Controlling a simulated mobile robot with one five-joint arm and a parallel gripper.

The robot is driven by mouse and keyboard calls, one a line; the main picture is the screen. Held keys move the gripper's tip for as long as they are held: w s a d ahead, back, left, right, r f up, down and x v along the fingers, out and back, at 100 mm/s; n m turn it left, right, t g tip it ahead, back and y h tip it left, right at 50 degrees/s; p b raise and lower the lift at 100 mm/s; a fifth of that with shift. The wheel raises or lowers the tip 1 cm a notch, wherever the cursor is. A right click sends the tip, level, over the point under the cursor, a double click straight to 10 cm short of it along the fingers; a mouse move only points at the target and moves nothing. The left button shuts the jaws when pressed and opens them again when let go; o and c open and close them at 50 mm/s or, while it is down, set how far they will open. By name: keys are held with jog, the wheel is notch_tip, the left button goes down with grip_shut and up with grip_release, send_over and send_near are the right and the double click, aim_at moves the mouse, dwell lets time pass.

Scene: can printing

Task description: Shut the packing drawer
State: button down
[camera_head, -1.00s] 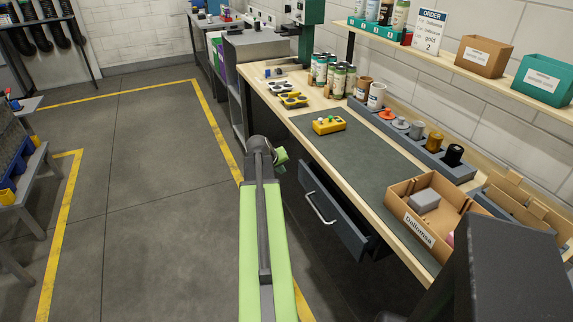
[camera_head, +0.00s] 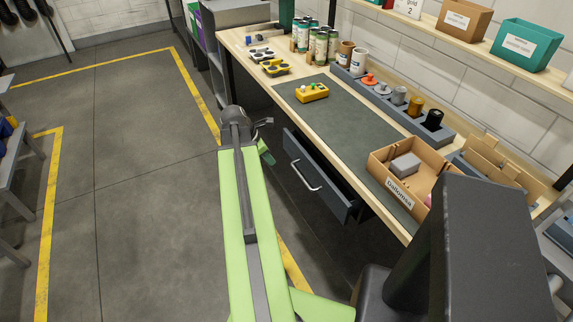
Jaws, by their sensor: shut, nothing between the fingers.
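The packing drawer (camera_head: 318,178) stands pulled out from under the workbench, with its dark front and pale bar handle (camera_head: 304,176) facing the aisle. A dark gap shows between its front and the bench. My gripper (camera_head: 266,152) is at the far end of my green arm, left of the drawer front and apart from the handle. It is shut and empty. My arm's end hides part of it, so the fingertips are hard to make out.
The workbench (camera_head: 345,130) holds a yellow control box (camera_head: 312,92), cans (camera_head: 320,45) and a cardboard box labelled Dallomsa (camera_head: 399,191). A shelf with bins (camera_head: 527,46) is above. The floor (camera_head: 130,200) left of my arm is clear, with yellow lines.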

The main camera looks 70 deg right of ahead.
jog(key=w+a+b+x, duration=0.1)
jog(key=b+x, duration=0.9)
jog(key=s+d+r+p, duration=0.1)
jog(key=s+d+p, duration=0.1)
jog(key=s+d, duration=0.1)
jog(key=shift+r, duration=0.35)
jog(key=shift+w+d, duration=0.1)
